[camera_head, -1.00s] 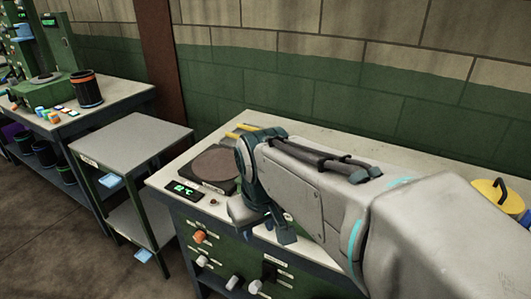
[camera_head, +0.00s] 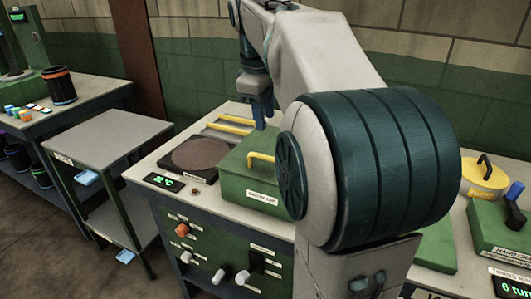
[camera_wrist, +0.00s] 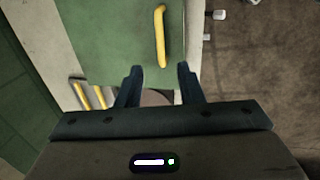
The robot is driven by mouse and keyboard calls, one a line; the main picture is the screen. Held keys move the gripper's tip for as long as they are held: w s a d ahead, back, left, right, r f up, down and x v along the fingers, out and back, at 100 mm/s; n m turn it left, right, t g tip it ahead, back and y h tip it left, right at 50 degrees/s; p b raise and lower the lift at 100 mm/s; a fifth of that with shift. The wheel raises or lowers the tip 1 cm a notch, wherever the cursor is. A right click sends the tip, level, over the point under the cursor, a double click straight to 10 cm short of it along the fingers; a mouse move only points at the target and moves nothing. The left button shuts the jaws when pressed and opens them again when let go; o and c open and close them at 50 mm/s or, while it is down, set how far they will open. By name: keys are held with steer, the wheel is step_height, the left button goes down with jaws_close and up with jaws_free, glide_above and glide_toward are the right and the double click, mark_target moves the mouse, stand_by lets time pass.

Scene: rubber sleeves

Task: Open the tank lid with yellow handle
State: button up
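The green tank (camera_head: 240,180) stands on the workbench, with a labelled front and a yellow handle (camera_head: 262,158) on its top. In the wrist view the green lid surface (camera_wrist: 110,30) shows with the yellow handle (camera_wrist: 160,35) just beyond the fingertips, a little above the gap between them. My gripper (camera_head: 262,118) points down above the back of the tank in the head view. In the wrist view my gripper (camera_wrist: 160,75) is open, with nothing between its fingers. My arm hides the right part of the tank.
A dark round plate (camera_head: 197,154) and a green display (camera_head: 163,182) lie left of the tank. Yellow bars (camera_head: 232,122) are behind it. A yellow round lid (camera_head: 485,178) and a labelled green box (camera_head: 500,230) are at the right. Knobs line the bench front.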

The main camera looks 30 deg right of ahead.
mark_target(269, 157)
steer(key=f, duration=0.3)
steer(key=w+d+f+b, duration=0.1)
steer(key=f, duration=0.7)
steer(key=shift+w+d+f+b, duration=0.15)
steer(key=shift+w+d+b, duration=0.05)
steer(key=shift+d+b, duration=0.15)
jaws_close()
